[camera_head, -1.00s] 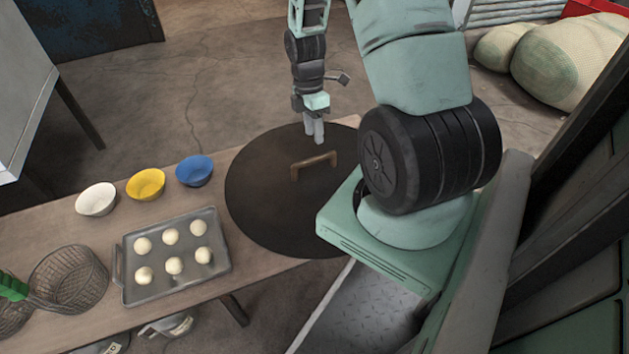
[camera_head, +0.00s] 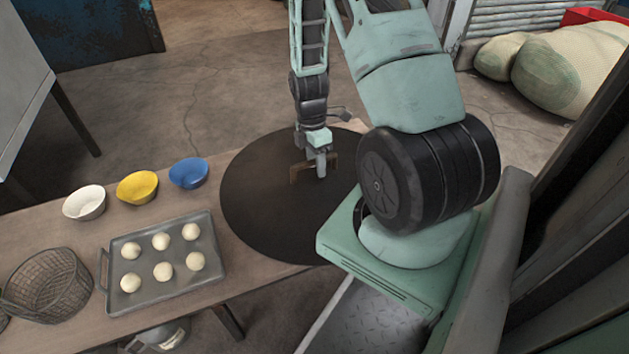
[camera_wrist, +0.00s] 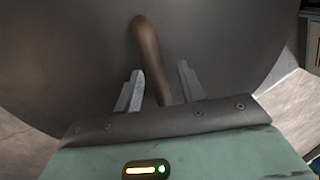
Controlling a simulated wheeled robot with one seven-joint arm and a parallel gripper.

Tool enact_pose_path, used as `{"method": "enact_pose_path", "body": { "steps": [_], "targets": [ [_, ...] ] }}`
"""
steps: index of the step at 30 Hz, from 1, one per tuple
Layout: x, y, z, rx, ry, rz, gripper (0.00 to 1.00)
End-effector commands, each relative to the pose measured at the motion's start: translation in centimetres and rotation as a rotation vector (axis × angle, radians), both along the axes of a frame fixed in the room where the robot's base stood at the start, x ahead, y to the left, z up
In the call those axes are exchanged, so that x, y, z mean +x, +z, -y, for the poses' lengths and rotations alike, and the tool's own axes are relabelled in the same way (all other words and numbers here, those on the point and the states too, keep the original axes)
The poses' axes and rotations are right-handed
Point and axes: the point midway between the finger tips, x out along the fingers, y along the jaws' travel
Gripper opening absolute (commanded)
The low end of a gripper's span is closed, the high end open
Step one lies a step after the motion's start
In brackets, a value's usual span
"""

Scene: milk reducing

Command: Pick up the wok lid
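The wok lid (camera_head: 262,212) is a large dark disc lying on the right part of the table, with a brown arched handle (camera_head: 298,172) on top. My gripper (camera_head: 321,172) is down at the handle in the head view. In the wrist view, my gripper (camera_wrist: 160,88) has its two fingers apart, with the brown handle (camera_wrist: 149,50) running between them. A gap shows between the fingers and the handle, so the gripper is open around it. The lid's dark surface (camera_wrist: 60,60) fills most of the wrist view.
A metal tray (camera_head: 212,262) with several dough balls stands left of the lid. White (camera_head: 84,203), yellow (camera_head: 137,187) and blue (camera_head: 188,173) bowls line the table's far side. A wire basket (camera_head: 48,287) stands at the left. Woven sacks (camera_head: 565,75) lie at the back right.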

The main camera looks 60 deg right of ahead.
Motion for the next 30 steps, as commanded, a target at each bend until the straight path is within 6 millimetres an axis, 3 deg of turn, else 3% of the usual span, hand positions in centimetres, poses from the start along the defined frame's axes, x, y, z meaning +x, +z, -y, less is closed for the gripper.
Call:
{"method": "enact_pose_path", "body": {
  "steps": [2, 6, 17, 30],
  "targets": [
    [0.0, 0.1, 0.0, 0.0, 0.0, 0.0, 0.34],
    [0.0, 0.1, 0.0, 0.0, 0.0, 0.0, 0.0],
    [0.0, 0.7, 0.0, 0.0, 0.0, 0.001, 0.0],
    [0.1, 8.0, 0.0, -0.001, 0.0, 0.002, 0.0]
  ]
}}
